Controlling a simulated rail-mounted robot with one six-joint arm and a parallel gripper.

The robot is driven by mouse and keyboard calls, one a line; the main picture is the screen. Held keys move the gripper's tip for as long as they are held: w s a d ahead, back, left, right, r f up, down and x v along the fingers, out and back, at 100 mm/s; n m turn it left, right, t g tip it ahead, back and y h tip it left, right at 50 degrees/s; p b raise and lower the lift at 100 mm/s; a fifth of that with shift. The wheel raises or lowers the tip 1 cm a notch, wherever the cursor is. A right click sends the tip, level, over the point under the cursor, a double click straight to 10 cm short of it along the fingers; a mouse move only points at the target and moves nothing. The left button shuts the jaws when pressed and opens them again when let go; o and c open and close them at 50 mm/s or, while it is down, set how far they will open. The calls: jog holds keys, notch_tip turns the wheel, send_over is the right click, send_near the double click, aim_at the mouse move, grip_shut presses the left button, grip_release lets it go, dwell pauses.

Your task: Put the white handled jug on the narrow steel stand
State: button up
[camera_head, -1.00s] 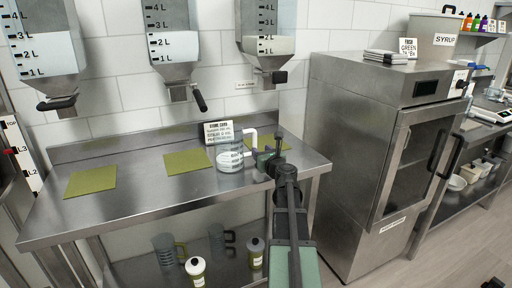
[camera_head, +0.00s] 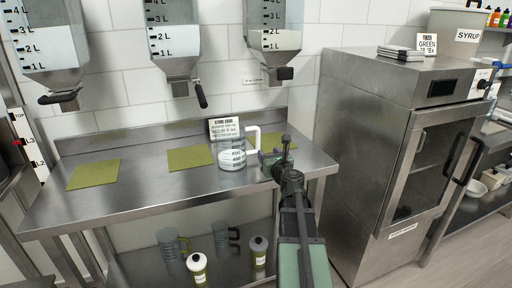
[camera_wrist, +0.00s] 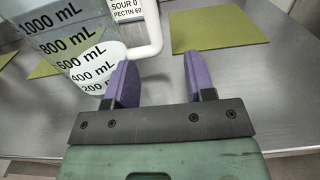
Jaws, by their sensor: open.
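The white handled jug (camera_head: 231,157) stands upright on the steel table, a clear measuring jug with white contents and a white handle on its right side. In the wrist view the jug (camera_wrist: 82,48) fills the upper left and its handle (camera_wrist: 155,38) lies beyond the fingers. My gripper (camera_head: 270,158) is just right of the jug, low over the table. Its purple fingers (camera_wrist: 158,78) are open with nothing between them; the left finger overlaps the jug's edge in the picture. I cannot pick out the narrow steel stand for certain.
Green mats (camera_head: 94,174) lie on the table (camera_head: 140,190), one behind my gripper. A small sign (camera_head: 224,128) stands behind the jug. Dispensers (camera_head: 170,45) hang above. A steel cabinet (camera_head: 365,150) stands to the right. Other jugs and bottles (camera_head: 197,268) sit on the lower shelf.

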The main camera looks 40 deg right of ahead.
aim_at(259, 145)
jog(key=shift+w, duration=0.1)
jog(key=x, duration=0.5)
jog(key=shift+w+a, duration=0.25)
jog(key=shift+w, duration=0.1)
jog(key=x, duration=0.5)
jog(key=shift+w+d, duration=0.1)
jog(key=shift+w, duration=0.05)
jog(key=shift+c, duration=0.2)
grip_shut()
